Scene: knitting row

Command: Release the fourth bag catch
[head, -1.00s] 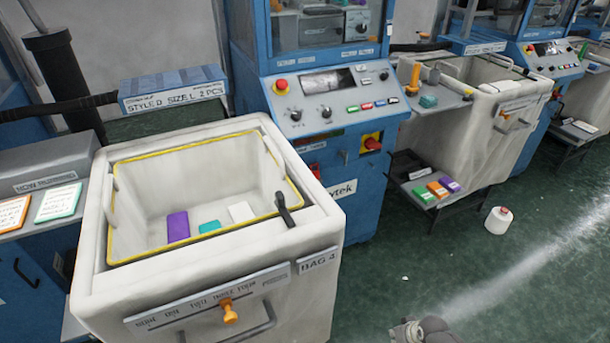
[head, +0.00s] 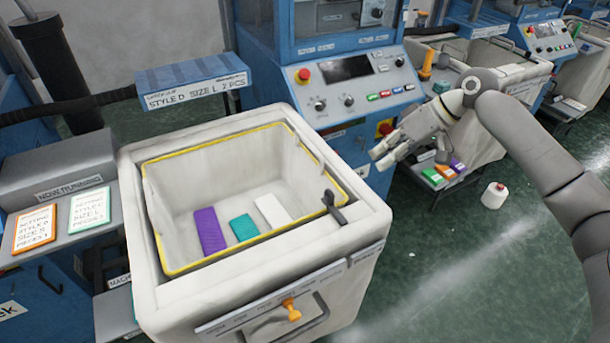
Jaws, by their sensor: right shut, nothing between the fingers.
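The bag (head: 382,226) is a white bin with a yellow-lined opening. Its end label, readable earlier as BAG 4, is now seen at a steep angle. A dark lever (head: 334,208), which looks like the catch, stands on the right inner rim. Purple (head: 210,231), teal (head: 244,228) and white (head: 273,211) pieces lie inside. My right gripper (head: 380,159) is shut and empty, in the air right of and beyond the lever, apart from it. My left gripper is out of view.
A blue machine with a control panel (head: 345,88) stands behind the bag. A sign (head: 195,92) reads STYLE D SIZE L 2 PCS. Two cards lie on the grey ledge at left. A white cone (head: 495,196) stands on the green floor, which is open at lower right.

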